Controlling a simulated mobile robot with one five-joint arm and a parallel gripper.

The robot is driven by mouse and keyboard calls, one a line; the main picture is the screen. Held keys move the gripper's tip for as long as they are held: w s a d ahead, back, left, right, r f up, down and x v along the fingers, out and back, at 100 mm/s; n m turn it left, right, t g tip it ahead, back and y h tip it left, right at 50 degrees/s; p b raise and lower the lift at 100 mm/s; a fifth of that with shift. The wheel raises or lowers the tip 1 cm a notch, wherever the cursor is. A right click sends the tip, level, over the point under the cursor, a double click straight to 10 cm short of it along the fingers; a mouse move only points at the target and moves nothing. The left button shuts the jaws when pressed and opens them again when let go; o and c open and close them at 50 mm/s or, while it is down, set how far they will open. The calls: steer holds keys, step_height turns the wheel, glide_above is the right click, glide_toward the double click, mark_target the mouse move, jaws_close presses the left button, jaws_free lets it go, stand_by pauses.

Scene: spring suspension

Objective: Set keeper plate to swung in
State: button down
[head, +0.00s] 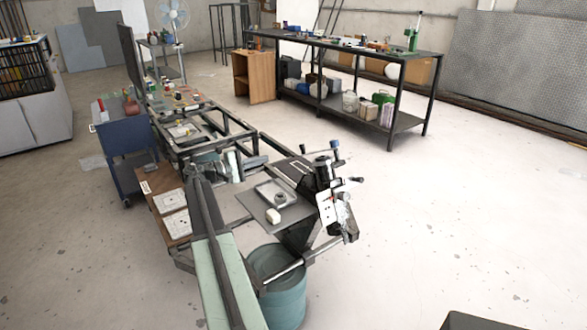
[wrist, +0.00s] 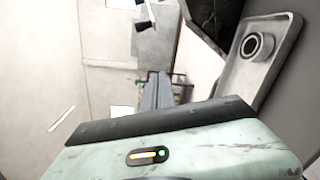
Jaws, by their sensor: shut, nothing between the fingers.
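A dark clamp-like device (head: 325,195) with several knobs and levers stands at the right end of the bench frame. A pale plate with small red marks (head: 328,210) is on its front; I cannot tell whether this is the keeper plate or how far it is swung. In the wrist view, my gripper (wrist: 156,78) is shut and empty, its grey fingers side by side beyond my mint-green housing. A black-knobbed lever (wrist: 146,22) shows past the fingertips, apart from them. In the head view my arm rises left of the device, and my fingertips are hard to make out.
A shallow tray with a ring (head: 262,192) lies left of the device; its rim is close on the right in the wrist view (wrist: 285,45). A teal drum (head: 280,290) stands below.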

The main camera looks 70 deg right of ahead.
steer(key=s+d+r+g+p, duration=0.1)
steer(key=s+d+r+p, duration=0.1)
steer(key=s+d, duration=0.5)
steer(key=s+r, duration=0.1)
steer(key=s, duration=0.2)
steer(key=shift+r, duration=0.15)
steer(key=shift+s, duration=0.1)
